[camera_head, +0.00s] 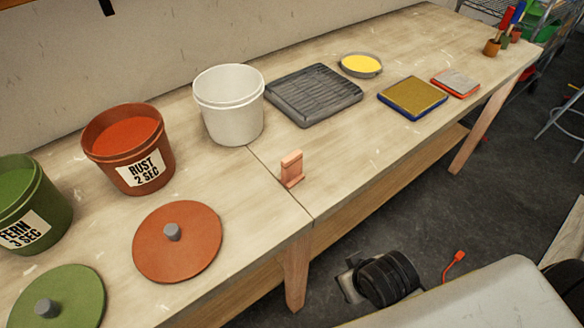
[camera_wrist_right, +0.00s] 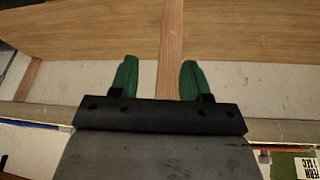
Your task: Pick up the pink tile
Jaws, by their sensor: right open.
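The pink tile (camera_head: 292,168) stands upright on the wooden table near its front edge, by the seam between two table sections. It appears to sit in a small holder or base of similar colour. My right gripper (camera_wrist_right: 159,65) shows in the right wrist view with its two green fingers apart and nothing between them. The tile does not show in that view. A wooden table leg (camera_wrist_right: 171,45) appears beyond the fingers. My left gripper is not in view.
A white bucket (camera_head: 229,108), a rust bucket (camera_head: 112,146) and a green bucket (camera_head: 35,190) stand left of the tile. A rust lid (camera_head: 190,250) lies nearby at its left front. A ridged grey tray (camera_head: 335,104) lies behind. Bare tabletop surrounds the tile's right side.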

